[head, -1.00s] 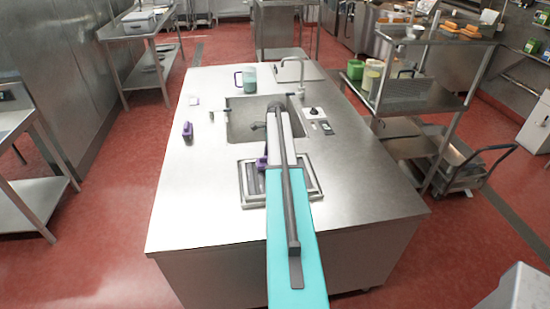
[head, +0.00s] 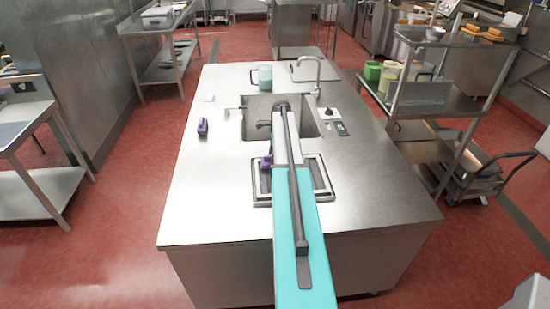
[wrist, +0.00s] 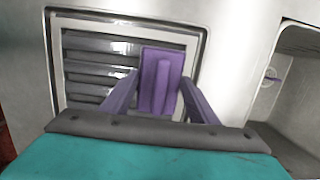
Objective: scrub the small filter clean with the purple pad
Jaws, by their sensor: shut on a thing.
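The small filter (wrist: 88,68) is a metal piece with dark slats and a pale rim in the wrist view. It lies flat in a dark-edged square recess in the steel worktop. The recess also shows in the head view (head: 262,201), partly hidden by my arm. The purple pad (wrist: 161,86), a block with a raised ridge, is over the filter's right part. My gripper (wrist: 160,76) has purple fingers on both sides of the pad and is shut on it. I cannot tell how firmly the pad touches the slats.
A sink (head: 257,108) with a tap (head: 318,72) lies beyond the filter. A blue-green jug (head: 265,77) stands behind it. Another purple object (head: 202,127) rests on the worktop to the left.

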